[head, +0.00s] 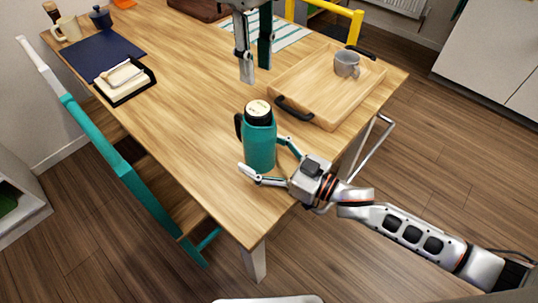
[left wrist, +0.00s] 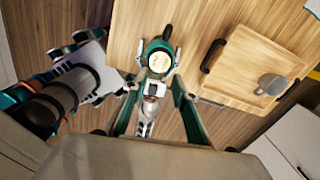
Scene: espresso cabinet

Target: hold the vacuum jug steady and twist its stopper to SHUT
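The teal vacuum jug (head: 260,148) stands upright near the table's front corner, its dark handle to the left. Its stopper (head: 258,108) has a pale top with small marks that I cannot read. The stopper also shows from above in the left wrist view (left wrist: 159,62). My left gripper (head: 255,68) hangs fingers down, above and apart from the jug, open and empty. My right gripper (head: 263,154) reaches in from the right at low height. Its fingers are spread on either side of the jug's body and look slightly clear of it.
A wooden tray (head: 295,85) with dark handles holds a grey mug (head: 346,64) behind and right of the jug. A dark blue mat (head: 92,52) and a small dark holder (head: 124,90) lie at the left. A teal chair (head: 110,150) stands along the left edge.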

